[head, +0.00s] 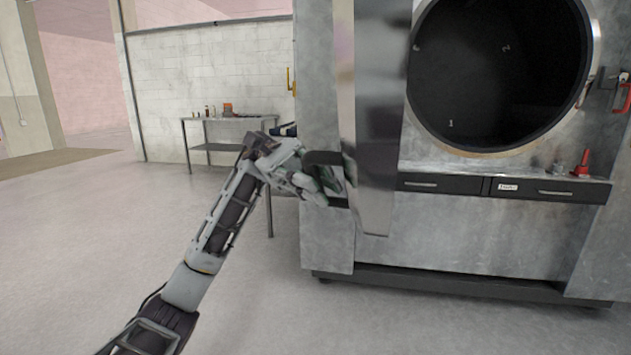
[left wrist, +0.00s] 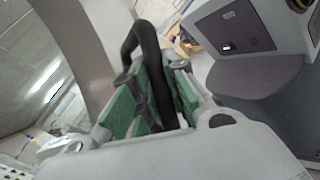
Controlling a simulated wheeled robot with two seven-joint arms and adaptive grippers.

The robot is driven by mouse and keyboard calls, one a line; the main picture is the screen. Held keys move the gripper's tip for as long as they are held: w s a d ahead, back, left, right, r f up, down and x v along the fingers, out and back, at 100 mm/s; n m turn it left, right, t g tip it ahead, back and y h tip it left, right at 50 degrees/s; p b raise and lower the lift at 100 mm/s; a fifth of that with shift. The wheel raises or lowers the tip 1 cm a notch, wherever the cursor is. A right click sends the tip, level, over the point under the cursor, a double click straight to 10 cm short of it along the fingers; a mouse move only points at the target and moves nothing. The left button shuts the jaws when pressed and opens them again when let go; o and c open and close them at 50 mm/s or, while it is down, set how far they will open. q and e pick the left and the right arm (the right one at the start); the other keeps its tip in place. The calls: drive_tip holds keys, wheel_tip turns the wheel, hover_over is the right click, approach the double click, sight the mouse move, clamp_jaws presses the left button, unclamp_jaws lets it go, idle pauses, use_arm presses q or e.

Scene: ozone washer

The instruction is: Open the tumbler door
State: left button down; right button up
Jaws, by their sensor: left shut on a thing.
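The tumbler door (head: 378,120) is a grey metal panel seen nearly edge-on, swung out on the left side of the machine. The round dark drum opening (head: 495,70) is uncovered to its right. My left gripper (head: 340,178) is at the door's left face, shut on the black door handle (head: 322,158). In the left wrist view the green finger pads (left wrist: 155,95) lie on both sides of the black handle bar (left wrist: 150,50). The fingertips are partly hidden by the handle and door in the head view. My right gripper is not in view.
The grey machine body (head: 500,235) fills the right, with dark drawers (head: 440,184) and a red cone-shaped object (head: 582,165) below the opening. A metal table (head: 228,120) with small items stands at the back left. The floor (head: 70,240) at left is clear.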

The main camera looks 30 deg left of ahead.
use_arm(q)
drive_tip(key=c, duration=1.4)
unclamp_jaws()
drive_tip(key=shift+w+a, duration=0.1)
drive_tip(key=shift+a, duration=0.05)
drive_tip(key=shift+v, duration=5.85)
drive_tip(key=shift+w, duration=0.1)
